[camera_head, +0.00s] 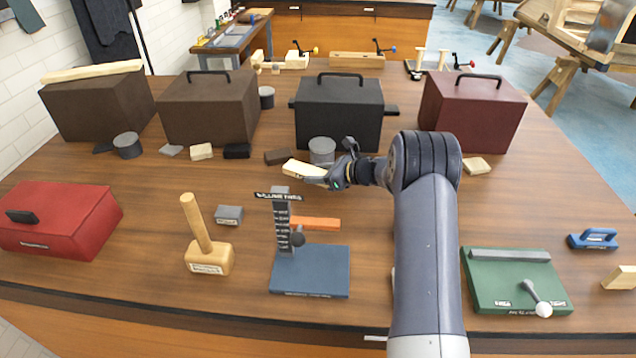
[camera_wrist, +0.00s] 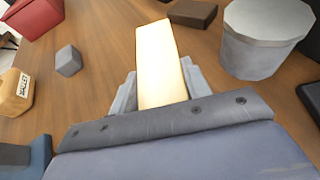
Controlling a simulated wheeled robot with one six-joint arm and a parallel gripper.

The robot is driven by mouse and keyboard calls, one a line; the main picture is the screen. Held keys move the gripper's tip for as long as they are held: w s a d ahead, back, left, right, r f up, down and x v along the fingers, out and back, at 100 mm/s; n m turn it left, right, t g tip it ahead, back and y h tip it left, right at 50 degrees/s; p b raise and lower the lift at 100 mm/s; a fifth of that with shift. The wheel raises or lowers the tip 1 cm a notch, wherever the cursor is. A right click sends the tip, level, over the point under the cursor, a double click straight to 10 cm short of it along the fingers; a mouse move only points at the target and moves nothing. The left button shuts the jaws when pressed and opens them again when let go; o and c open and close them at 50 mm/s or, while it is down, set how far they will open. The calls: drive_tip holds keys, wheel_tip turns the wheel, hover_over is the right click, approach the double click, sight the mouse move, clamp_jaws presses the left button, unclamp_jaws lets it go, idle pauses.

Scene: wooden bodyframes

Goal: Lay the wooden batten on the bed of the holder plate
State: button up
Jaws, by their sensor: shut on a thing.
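My gripper (camera_head: 330,175) is shut on a pale wooden batten (camera_head: 303,170) and holds it above the middle of the bench. In the wrist view the batten (camera_wrist: 162,60) sticks out forward between the two grey fingers (camera_wrist: 160,95). A green plate (camera_head: 486,286) with a grey bar along its back edge and a white-knobbed lever lies at the front right; it looks like the holder plate, but its label is too small to read. No batten lies on it. My gripper is well to its left and further back.
A blue plate with an upright post (camera_head: 310,272) and a mallet (camera_head: 208,255) stand at front centre-left. A grey tin (camera_head: 321,150), a dark block (camera_head: 278,156) and a black box (camera_head: 338,112) are close to my gripper. A blue-handled tool (camera_head: 593,239) lies right of the green plate.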

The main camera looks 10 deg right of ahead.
sight(318, 190)
drive_tip(key=shift+f+p, duration=0.35)
drive_tip(key=shift+f, duration=1.65)
drive_tip(key=shift+f, duration=0.2)
drive_tip(key=o, duration=1)
drive_tip(key=shift+o, duration=0.2)
drive_tip(key=shift+r, duration=0.1)
